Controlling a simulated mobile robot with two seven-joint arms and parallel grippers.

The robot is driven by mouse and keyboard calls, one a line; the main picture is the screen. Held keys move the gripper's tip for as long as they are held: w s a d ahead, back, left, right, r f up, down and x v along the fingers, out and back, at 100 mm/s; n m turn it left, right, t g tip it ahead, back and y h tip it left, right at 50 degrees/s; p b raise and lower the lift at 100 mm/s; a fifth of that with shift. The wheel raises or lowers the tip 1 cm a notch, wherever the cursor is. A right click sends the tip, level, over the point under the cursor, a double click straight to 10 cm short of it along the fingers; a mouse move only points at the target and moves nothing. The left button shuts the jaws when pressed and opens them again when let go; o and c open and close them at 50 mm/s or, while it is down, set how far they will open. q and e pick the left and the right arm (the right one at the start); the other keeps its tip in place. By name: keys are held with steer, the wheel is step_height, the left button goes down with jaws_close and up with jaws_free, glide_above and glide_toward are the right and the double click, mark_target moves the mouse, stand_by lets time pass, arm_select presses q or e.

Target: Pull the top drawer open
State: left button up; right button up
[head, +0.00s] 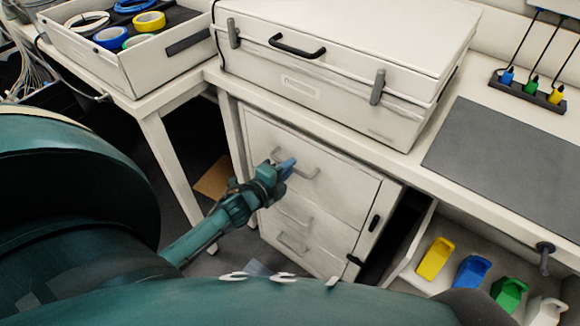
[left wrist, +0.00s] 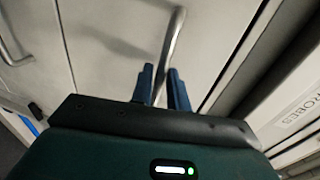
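The white drawer cabinet stands under the bench, and its top drawer (head: 335,187) looks closed, its front flush with the cabinet. Its metal bar handle (head: 312,173) is partly hidden by my left gripper (head: 286,167). In the left wrist view the handle bar (left wrist: 175,42) runs between the two blue fingers of my left gripper (left wrist: 161,88). The fingers are close together, and the gripper looks shut on the bar. My right gripper is not in view.
A large white case (head: 300,95) stands on the bench above. An open tray of tape rolls (head: 190,60) is at upper left. A bin with several coloured items (head: 410,270) is at right.

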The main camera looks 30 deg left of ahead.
arm_select(q)
steer(key=shift+w+f, duration=0.15)
steer(key=shift+w, duration=0.55)
steer(key=shift+c, duration=0.6)
jaws_close()
